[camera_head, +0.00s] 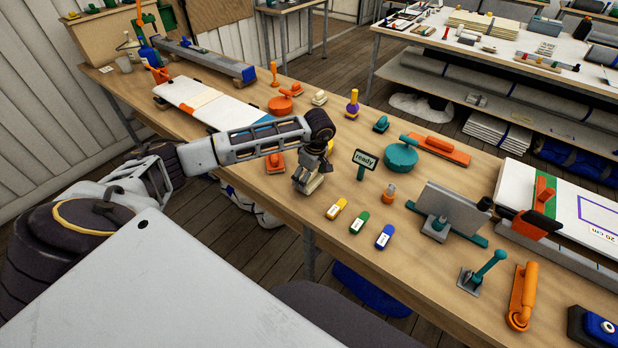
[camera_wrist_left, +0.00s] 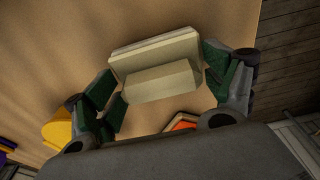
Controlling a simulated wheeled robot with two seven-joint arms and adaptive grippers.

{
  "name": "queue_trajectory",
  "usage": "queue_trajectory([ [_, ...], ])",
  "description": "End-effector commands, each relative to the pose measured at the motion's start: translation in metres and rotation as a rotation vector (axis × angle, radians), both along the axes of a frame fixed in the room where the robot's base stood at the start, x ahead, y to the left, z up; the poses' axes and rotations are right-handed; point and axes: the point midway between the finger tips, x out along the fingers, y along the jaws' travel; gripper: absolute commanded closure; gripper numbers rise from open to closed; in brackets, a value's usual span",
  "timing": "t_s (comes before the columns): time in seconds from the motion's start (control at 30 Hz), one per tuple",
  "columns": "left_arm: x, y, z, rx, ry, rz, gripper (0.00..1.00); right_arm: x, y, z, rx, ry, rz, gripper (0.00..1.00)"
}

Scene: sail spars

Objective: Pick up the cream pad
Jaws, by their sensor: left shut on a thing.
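The cream pad (camera_wrist_left: 155,52) is a pale block with a raised grip bar on top, seen between the fingers in the left wrist view. My left gripper (camera_wrist_left: 160,88) is shut on the bar, with green-padded fingers at its two ends. In the head view my left gripper (camera_head: 313,172) points down near the bench's front edge, with the pad (camera_head: 309,186) under it, partly covered. I cannot tell whether the pad touches the bench. My right gripper is not in view.
An orange block (camera_head: 275,163) sits just left of my gripper. A "ready" sign (camera_head: 365,160) stands to the right. Yellow, green and blue labelled blocks (camera_head: 359,222) lie in front of it. Another small cream piece (camera_head: 320,98) lies farther back on the bench (camera_head: 290,212).

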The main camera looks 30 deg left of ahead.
Motion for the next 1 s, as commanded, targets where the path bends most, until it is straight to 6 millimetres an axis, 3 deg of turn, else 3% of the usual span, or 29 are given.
queue_trajectory([
  [0.27,0.001,0.0,0.025,0.001,-0.003,0.0,0.4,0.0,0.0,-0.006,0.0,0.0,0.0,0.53],
  [0.7,0.001,0.0,0.085,0.0,-0.004,-0.001,0.4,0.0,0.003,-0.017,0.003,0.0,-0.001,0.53],
  [1.0,0.0,0.0,0.098,0.0,-0.001,0.0,0.4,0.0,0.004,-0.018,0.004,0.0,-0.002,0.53],
])
